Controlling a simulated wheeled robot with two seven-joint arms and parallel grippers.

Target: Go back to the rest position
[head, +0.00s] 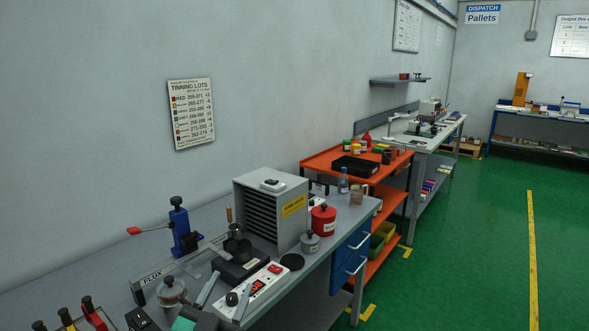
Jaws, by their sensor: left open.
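My left gripper (231,282) comes in at the bottom of the head view, over the front of the grey workbench (335,238). Its two grey fingers are apart and point away from me. Nothing shows held between them. A white control box (262,283) with a red display and a black knob lies just beyond and between the fingers. I cannot tell whether the fingers touch it. My right gripper is not in view.
The bench also holds a blue lever tool (181,230), a dark pot unit (238,255), a grey slatted cabinet (270,212), a red canister (322,220) and a lidded grey pot (310,241). An orange cart (325,160) stands beyond. Green floor (470,250) is clear at right.

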